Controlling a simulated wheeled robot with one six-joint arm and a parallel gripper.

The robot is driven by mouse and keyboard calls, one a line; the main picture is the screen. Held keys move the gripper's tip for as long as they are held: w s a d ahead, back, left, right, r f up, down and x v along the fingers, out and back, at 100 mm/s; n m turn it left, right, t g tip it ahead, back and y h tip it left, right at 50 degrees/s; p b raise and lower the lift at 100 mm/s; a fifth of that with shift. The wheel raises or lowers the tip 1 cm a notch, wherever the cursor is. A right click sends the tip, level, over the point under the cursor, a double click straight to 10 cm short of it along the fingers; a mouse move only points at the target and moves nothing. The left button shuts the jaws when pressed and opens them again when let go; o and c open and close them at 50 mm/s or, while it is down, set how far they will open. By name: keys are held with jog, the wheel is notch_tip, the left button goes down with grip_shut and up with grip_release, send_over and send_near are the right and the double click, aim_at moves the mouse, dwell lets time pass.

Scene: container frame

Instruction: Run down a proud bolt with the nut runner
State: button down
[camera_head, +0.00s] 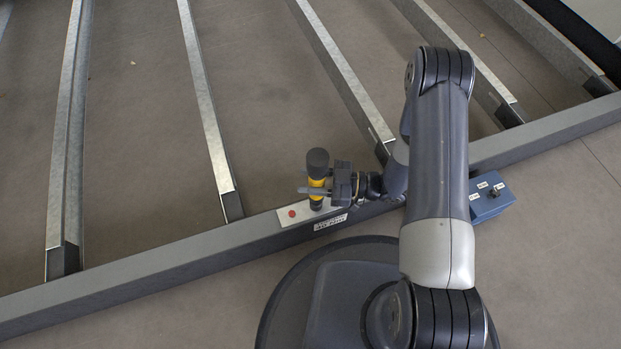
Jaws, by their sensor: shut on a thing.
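My gripper (322,189) is shut on the nut runner (317,160), a tool with a black top and yellow bands. The tool is held about upright over a pale metal plate (283,217) on the dark grey frame rail (160,262). A red dot (292,213) marks the plate just left of the tool. No bolt can be made out; the tool and gripper cover the part of the plate beneath them. I cannot tell whether the tool's lower end touches the plate.
Galvanized cross members (205,110) run back from the rail with open floor between them. A white printed label (330,222) is on the rail's front. A blue box (489,197) with a knob and small labels sits beside the rail, right of my arm.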

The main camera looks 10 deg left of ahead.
jog(key=shift+f+b, duration=0.3)
jog(key=shift+b, duration=0.1)
dwell(0.8)
jog(key=shift+r, duration=0.1)
jog(key=shift+r+p, duration=1.8)
jog(key=shift+r, duration=0.8)
